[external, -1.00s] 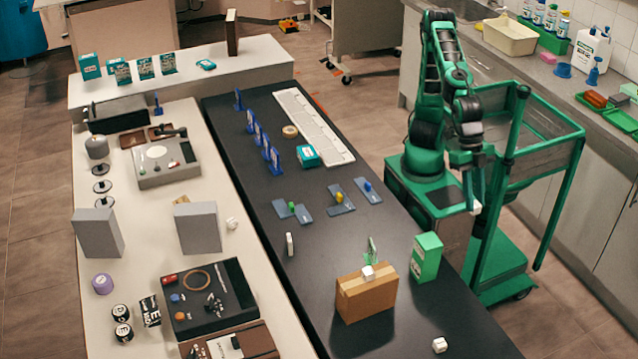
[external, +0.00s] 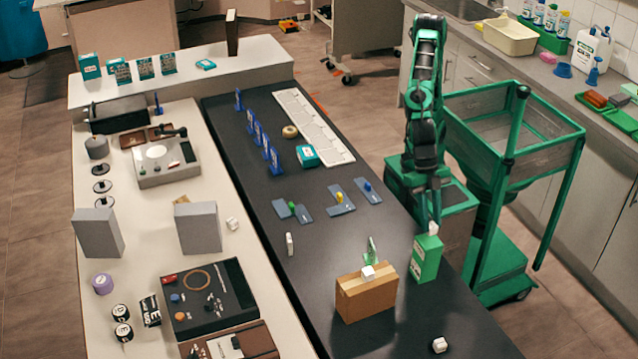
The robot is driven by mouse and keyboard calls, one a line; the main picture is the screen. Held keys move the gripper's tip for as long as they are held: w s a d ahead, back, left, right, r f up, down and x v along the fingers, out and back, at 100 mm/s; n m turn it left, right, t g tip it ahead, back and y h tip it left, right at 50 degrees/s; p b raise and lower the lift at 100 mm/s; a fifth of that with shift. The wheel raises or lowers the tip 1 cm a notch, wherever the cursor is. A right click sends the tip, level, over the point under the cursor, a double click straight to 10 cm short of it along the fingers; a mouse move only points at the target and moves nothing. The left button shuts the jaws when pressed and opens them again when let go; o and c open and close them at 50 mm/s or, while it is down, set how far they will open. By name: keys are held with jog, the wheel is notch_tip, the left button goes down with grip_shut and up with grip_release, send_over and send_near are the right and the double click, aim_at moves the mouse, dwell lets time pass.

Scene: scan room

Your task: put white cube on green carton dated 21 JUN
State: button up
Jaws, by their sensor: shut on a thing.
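A green carton (external: 425,261) stands upright on the dark table near its right edge; the date on it is too small to read. My gripper (external: 433,225) points down over the carton's top. It is shut on a small white cube (external: 433,229), partly hidden by the fingers. The cube appears at the carton's top face; I cannot tell whether it touches it.
A brown cardboard box (external: 366,297) with another white cube (external: 368,272) on top stands left of the carton. A white cube (external: 440,344) lies near the front. A green cart (external: 520,125) stands beside my base.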

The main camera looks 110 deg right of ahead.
jog(key=shift+f, duration=1.55)
jog(key=shift+f, duration=0.1)
jog(key=o, duration=1)
jog(key=v, duration=1.2)
